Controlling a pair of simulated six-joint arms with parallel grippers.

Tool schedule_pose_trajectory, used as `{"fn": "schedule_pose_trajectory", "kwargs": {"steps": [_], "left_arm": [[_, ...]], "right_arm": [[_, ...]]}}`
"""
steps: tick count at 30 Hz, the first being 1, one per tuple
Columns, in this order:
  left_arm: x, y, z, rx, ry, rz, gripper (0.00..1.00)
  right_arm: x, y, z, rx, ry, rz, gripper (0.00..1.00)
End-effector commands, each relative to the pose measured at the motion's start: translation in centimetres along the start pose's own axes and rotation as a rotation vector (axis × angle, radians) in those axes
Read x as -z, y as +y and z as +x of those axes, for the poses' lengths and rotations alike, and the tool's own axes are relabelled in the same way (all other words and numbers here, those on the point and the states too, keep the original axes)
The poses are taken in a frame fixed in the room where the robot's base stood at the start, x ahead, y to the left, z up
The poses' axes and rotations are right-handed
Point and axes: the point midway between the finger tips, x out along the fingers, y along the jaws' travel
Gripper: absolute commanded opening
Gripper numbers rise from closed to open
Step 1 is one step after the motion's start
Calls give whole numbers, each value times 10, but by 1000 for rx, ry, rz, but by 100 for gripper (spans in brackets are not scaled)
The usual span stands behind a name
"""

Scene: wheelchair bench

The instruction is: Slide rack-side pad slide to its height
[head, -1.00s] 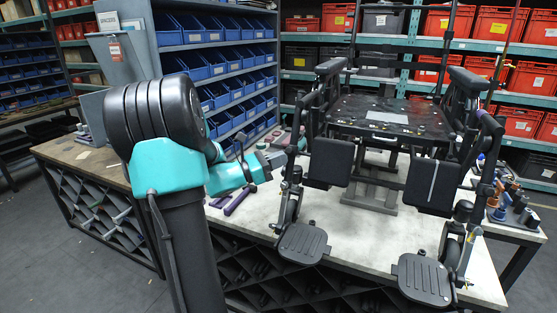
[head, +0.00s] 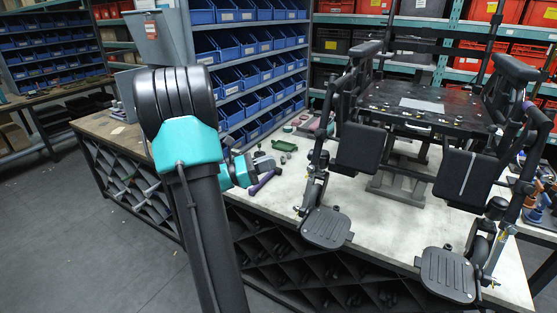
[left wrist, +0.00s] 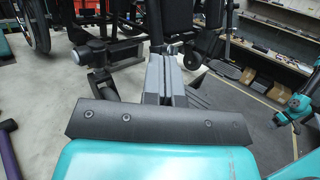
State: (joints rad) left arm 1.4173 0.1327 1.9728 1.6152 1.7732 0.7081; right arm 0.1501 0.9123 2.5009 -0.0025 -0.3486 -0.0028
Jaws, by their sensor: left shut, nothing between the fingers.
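The wheelchair carries two black pads in the head view, a left pad (head: 357,148) nearer the blue-bin rack and a right pad (head: 463,175). Each hangs beside a dark post above a footplate. I cannot make out the slide itself or its height marks. My left gripper (head: 264,163) is left of the left pad, apart from it, partly hidden by my own arm. In the left wrist view its grey fingers (left wrist: 165,82) are together and empty, with black chair frame beyond. A teal arm, seemingly my right, shows at that view's right edge; its gripper (left wrist: 277,122) is too small to read.
The wheelchair stands on a pale bench top (head: 400,222). A left footplate (head: 327,228) and a right footplate (head: 447,274) jut at the front edge. A purple-handled tool (head: 264,182) and a green tray (head: 284,146) lie on the bench. A blue-bin rack (head: 250,45) stands behind.

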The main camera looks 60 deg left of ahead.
Motion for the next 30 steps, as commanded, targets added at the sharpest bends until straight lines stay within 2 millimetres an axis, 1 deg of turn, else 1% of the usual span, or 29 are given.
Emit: {"fn": "schedule_pose_trajectory", "kwargs": {"steps": [9,13,17,20,24,30], "left_arm": [[0,0,-2,0,0,0,0],[-2,-1,-2,-5,3,6,12],[-10,-6,1,-38,21,35,25],[-21,-15,6,-89,47,77,34],[-39,-31,12,-186,99,153,47],[-60,-59,17,-332,179,259,47]], "right_arm": [[0,0,0,0,0,0,47],[0,0,0,0,0,0,47],[0,0,0,0,0,0,47],[0,0,0,0,0,0,47],[0,0,0,0,0,0,47],[0,0,0,0,0,0,47]]}}
